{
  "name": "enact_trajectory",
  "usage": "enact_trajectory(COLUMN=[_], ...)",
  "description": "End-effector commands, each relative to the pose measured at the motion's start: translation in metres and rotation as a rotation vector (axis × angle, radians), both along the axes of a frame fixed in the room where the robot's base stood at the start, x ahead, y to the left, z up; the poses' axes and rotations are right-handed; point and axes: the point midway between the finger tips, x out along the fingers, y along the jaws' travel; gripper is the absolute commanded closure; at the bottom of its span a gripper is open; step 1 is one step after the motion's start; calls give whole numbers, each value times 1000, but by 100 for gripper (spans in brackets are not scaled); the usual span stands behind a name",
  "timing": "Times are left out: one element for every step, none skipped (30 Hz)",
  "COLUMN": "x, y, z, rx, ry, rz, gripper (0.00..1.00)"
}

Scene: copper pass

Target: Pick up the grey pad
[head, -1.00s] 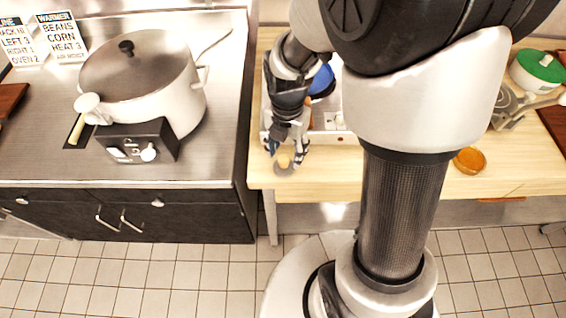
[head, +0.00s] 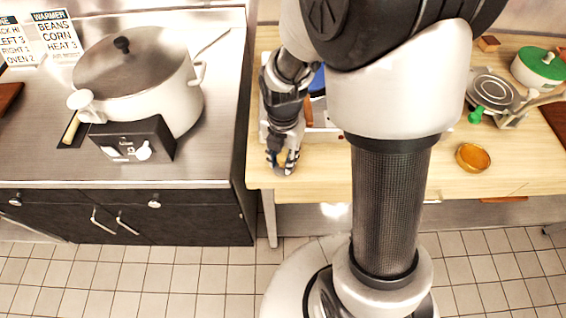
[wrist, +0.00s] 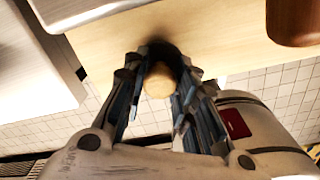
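The grey pad is a small, low disc near the front left corner of the wooden bench, mostly hidden behind my fingers in the head view. A round wooden knob (wrist: 158,82) stands on it, seen end-on in the wrist view with a dark area behind it. My gripper (head: 283,160) points down at the pad. In the wrist view my gripper's fingers (wrist: 164,85) lie on both sides of the knob, very close to it. I cannot tell whether they press on it.
A white tray (head: 328,134) with a blue item (head: 318,80) stands behind my gripper. To the left is the steel counter (head: 217,120) with a large pot (head: 160,85). An amber dish (head: 473,157) and a green-lidded pot (head: 540,66) are on the right. The bench front is mostly clear.

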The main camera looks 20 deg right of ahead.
Motion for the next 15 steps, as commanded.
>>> enact_trajectory(x=[0, 0, 0, 0, 0, 0, 0, 0, 0, 0, 0, 0, 0, 0, 0], y=[0, 0, 0, 0, 0, 0, 0, 0, 0, 0, 0, 0, 0, 0, 0], z=[0, 0, 0, 0, -1, -1, -1, -1, -1, -1, -1, -1, -1, -1, -1], rx=[0, 1, 1, 1, 1, 1, 0, 0, 0, 0, 0, 0, 0, 0, 0], ry=[0, 1, 1, 1, 1, 1, 1, 1, 1, 1, 1, 1, 1, 1, 1], rz=[0, 0, 0, 0, 0, 0, 0, 0, 0, 0, 0, 0, 0, 0, 0], gripper=[82, 84, 87, 89, 91, 94, 96, 98, 100, 100, 100, 100, 100, 100, 100])
